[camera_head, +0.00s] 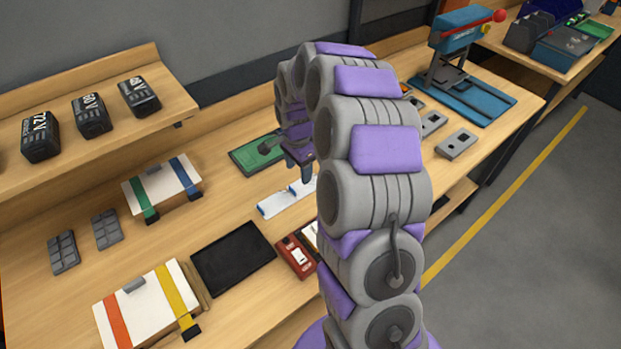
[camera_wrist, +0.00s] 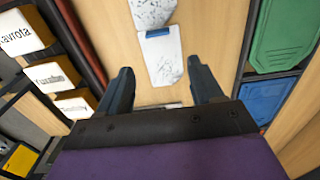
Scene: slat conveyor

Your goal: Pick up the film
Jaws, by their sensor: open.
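What looks like the film, a pale, crinkled sheet with a blue strip, lies flat on the wooden bench in the head view (camera_head: 272,205). In the wrist view the pale sheet (camera_wrist: 162,60) shows between and just beyond my fingertips, with its blue strip at the far end. A second pale, speckled piece (camera_wrist: 151,12) lies beyond it; I cannot tell whether they are joined. My gripper (camera_head: 299,174) points down over the bench by the sheet, partly hidden by my arm. In the wrist view my gripper (camera_wrist: 160,66) has its fingers wide apart, with nothing held.
A green board (camera_head: 256,154) lies behind the sheet. A black flat panel (camera_head: 233,257) and a red device (camera_head: 297,256) lie in front. Strapped white boxes (camera_head: 163,187) stand left. A blue press (camera_head: 464,55) stands at the back right.

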